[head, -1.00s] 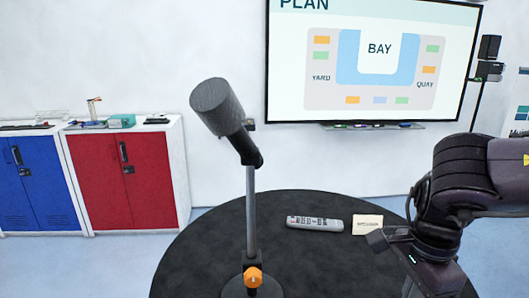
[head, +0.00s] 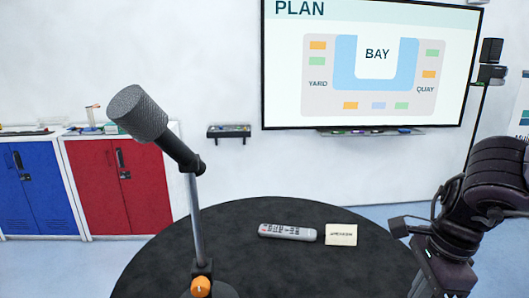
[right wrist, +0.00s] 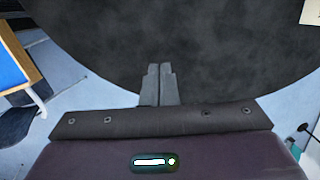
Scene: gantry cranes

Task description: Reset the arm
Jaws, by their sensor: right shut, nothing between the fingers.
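My right arm (head: 478,205) comes in from the right edge of the head view, bent beside the right side of the round black table. In the right wrist view my right gripper (right wrist: 160,68) is shut, its two grey fingers together with nothing between them. The dark tabletop fills the background beyond the fingertips. My left arm and gripper are not in view.
On the black table (head: 300,268) a microphone on a stand (head: 140,112) rises at the left. A grey remote (head: 287,232) and a small cream card (head: 341,235) lie near its middle. Red (head: 118,190) and blue (head: 40,195) cabinets stand behind left; a wall screen (head: 375,65) hangs behind.

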